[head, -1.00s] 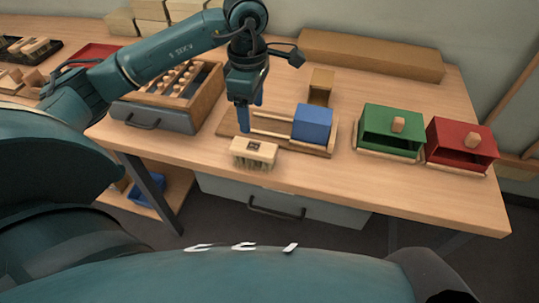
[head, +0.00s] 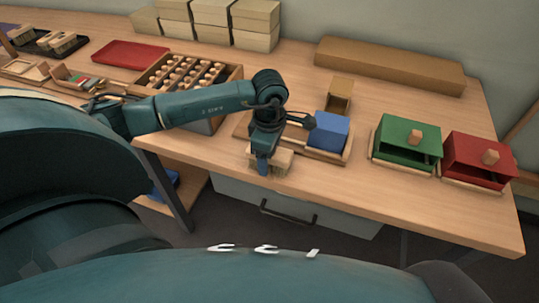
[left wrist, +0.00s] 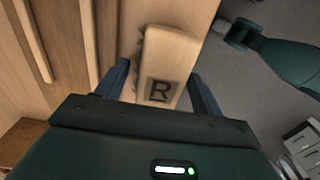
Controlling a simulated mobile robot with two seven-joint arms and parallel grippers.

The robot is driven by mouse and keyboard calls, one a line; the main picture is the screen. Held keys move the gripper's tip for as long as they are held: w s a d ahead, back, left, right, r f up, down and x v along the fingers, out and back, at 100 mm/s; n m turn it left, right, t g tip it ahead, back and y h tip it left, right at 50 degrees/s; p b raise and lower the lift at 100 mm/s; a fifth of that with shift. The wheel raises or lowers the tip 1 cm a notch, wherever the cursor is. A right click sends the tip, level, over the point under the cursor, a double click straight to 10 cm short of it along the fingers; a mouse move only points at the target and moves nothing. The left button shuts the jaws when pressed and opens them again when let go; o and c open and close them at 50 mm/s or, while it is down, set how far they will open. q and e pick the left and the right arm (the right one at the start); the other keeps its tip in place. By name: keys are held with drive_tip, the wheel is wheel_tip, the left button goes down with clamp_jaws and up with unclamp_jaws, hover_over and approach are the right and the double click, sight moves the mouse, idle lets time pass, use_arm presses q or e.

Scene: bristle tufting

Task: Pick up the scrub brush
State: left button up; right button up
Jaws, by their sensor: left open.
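The scrub brush (head: 282,161) has a pale wooden block and bristles, and sits near the front edge of the table. In the left wrist view its block (left wrist: 168,58) shows a dark letter R and dark bristle tufts along its sides. My left gripper (head: 263,167) is at the brush and partly hides it. In the left wrist view the two blue fingers of my left gripper (left wrist: 160,85) are apart, one on each side of the block's near end. My right gripper is not in view.
A green box (head: 393,153) and a red box (head: 470,168) stand to the right. A wooden rack of pegs (head: 188,75) is at the left. The table front right is clear.

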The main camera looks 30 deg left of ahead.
use_arm(q)
drive_tip(key=shift+c, duration=0.4)
drive_tip(key=c, duration=1)
drive_tip(key=shift+c, duration=0.2)
drive_tip(key=shift+r, duration=0.1)
wheel_tip(320, 180, up, 10)
drive_tip(key=shift+f, duration=0.1)
drive_tip(key=o, duration=0.4)
drive_tip(key=shift+c, duration=1.3)
